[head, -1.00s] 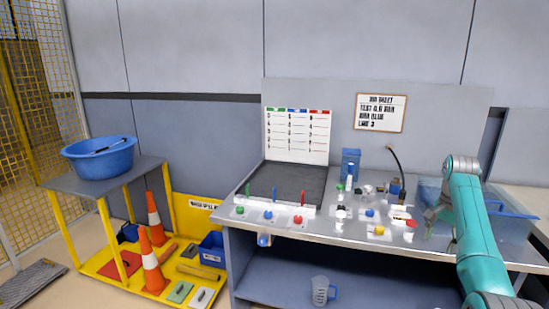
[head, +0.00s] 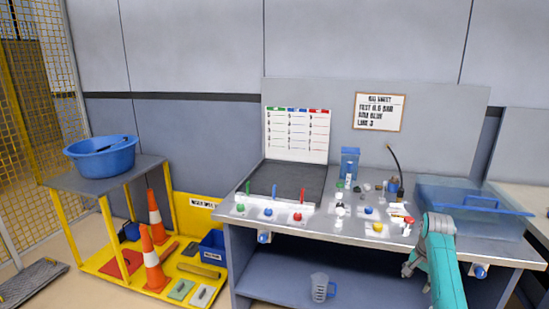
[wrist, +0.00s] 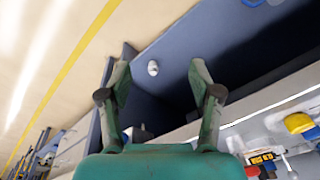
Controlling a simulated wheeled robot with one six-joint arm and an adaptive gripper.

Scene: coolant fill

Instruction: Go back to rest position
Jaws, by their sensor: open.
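My gripper (head: 408,270) is in front of the workbench (head: 345,231) near its right part, just below the level of the top's front edge. My teal arm (head: 441,265) comes up from the bottom right of the head view. In the wrist view my gripper (wrist: 159,85) has its two fingers spread apart. Nothing is between the fingers. Behind them are the blue-grey bench side and a small white round thing (wrist: 153,68). The head view shows the gripper small and partly behind the arm.
Valves and small parts crowd the benchtop. A clear blue bin (head: 470,209) stands at its right. A measuring jug (head: 320,288) is on the lower shelf. A yellow cart (head: 120,190) with a blue basin (head: 101,156) and cones stands left. Floor between cart and bench is narrow.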

